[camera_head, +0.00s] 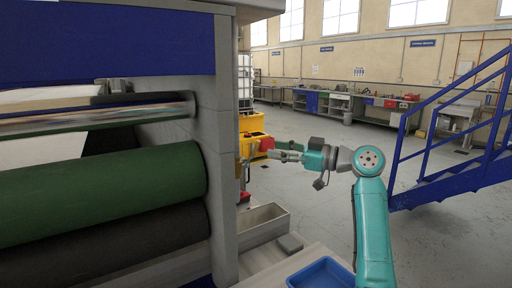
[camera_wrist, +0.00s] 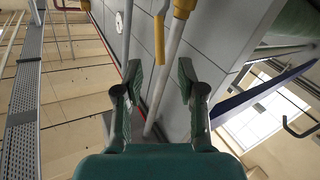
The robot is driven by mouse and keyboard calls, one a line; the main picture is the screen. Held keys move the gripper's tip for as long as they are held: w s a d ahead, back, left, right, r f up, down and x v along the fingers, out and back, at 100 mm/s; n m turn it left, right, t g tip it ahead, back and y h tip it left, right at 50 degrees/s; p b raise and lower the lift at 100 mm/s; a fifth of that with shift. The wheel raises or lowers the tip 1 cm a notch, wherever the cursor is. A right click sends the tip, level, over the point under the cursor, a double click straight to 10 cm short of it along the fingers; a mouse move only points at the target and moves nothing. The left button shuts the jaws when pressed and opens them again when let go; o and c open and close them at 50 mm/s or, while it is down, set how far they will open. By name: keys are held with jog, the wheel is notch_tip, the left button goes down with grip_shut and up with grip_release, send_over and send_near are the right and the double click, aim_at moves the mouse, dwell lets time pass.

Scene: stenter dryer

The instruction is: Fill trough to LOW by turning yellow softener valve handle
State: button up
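My gripper (camera_head: 279,150) reaches left toward the pipework at the end of the machine. In the wrist view my gripper (camera_wrist: 160,72) has its two fingers wide apart with nothing held between them. A yellow fitting (camera_wrist: 184,8), which may be the softener valve handle, shows at the top edge, beyond the fingertips, on a pale pipe (camera_wrist: 172,55). The pipe runs down behind the gap between the fingers. A light grey trough (camera_head: 264,222) sits low beside the machine, below my gripper. Its fill level cannot be made out.
The machine's grey end post (camera_head: 222,170) and green roller (camera_head: 100,193) stand on the left. A red part (camera_head: 266,144) shows by my fingertips. A blue tray (camera_head: 321,274) lies below my arm. Blue stairs (camera_head: 450,165) stand right. Open floor lies behind.

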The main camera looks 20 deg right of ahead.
aim_at(256, 152)
jog(key=x, duration=0.7)
jog(key=shift+w, duration=0.1)
jog(key=shift+a, duration=0.1)
grip_shut()
